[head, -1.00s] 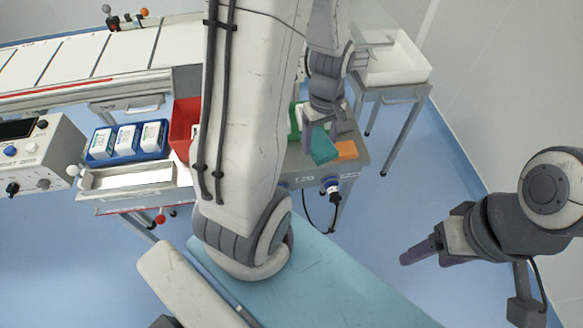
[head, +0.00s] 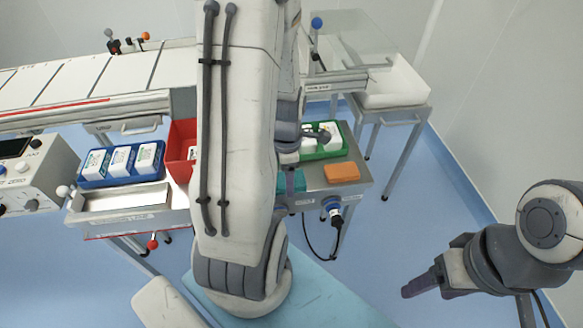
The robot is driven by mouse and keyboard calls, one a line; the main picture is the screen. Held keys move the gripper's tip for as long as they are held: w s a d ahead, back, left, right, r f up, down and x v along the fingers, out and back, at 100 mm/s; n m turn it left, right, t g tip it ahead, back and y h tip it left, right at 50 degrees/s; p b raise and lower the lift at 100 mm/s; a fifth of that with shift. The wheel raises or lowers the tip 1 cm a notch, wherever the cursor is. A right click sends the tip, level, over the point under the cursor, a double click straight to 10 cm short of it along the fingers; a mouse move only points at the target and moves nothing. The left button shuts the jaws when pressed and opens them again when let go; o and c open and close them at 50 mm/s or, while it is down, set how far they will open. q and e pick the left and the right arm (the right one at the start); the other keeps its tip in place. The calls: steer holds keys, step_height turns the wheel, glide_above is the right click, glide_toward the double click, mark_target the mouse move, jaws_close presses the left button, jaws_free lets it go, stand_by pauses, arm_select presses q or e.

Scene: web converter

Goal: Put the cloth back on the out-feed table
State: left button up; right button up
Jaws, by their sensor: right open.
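The teal cloth (head: 297,184) shows in part at the left front of the grey table top (head: 360,186), which I take as the out-feed table. My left arm hides the rest of it. My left gripper (head: 289,184) is at the cloth, mostly hidden behind its own arm. Whether its fingers are shut on the cloth, and whether the cloth rests on the table, I cannot tell. My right gripper (head: 421,287) is open and empty at the lower right, over the floor and away from the table.
An orange block (head: 341,172) lies to the right of the cloth. A green tray (head: 335,152) with white items stands behind it. A red bin (head: 182,145) and a blue tray (head: 92,184) with white packs are to the left. A white tub (head: 400,92) stands at the back right.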

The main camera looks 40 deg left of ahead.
arm_select(q)
steer(key=w+a+f, duration=0.1)
steer(key=w, duration=0.1)
steer(key=w+a+f, duration=0.3)
steer(key=w+f, duration=0.1)
steer(key=shift+w+a, duration=0.2)
steer(key=shift+w, duration=0.05)
steer(key=shift+w+f, duration=0.1)
steer(key=shift+f, duration=2)
steer(key=shift+f+b, duration=0.15)
steer(key=shift+b, duration=0.15)
steer(key=o, duration=1.2)
steer(key=shift+o, duration=0.2)
step_height(320, 180, up, 12)
steer(key=p, duration=0.1)
steer(key=shift+r, duration=0.2)
